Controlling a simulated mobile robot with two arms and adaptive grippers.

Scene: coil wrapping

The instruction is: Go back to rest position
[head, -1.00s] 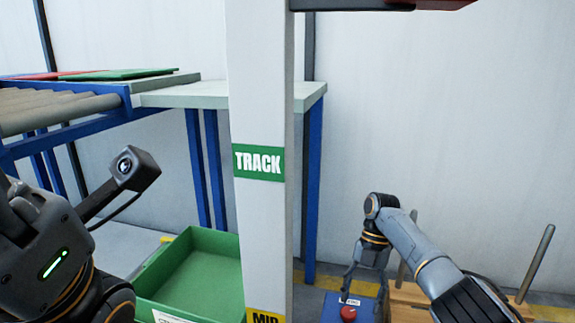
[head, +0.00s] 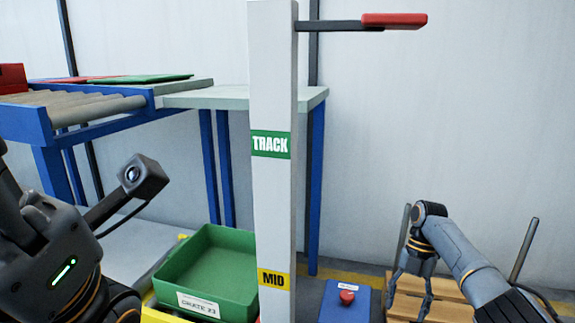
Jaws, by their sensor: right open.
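My right gripper (head: 411,290) hangs from the right arm with its fingers pointing down. It is open with nothing seen between its fingers. It is in front of a wooden pallet-like stand (head: 448,288) with upright posts, just right of a blue box with a red button (head: 347,297). My left arm (head: 60,255) comes in at the left edge. Its gripper is not in view.
A white post (head: 273,200) with TRACK and MID labels stands in the middle, with a red-tipped arm (head: 393,20) at its top. A green crate (head: 190,296) stands left of it. A roller conveyor (head: 75,105) and a table (head: 225,97) are behind.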

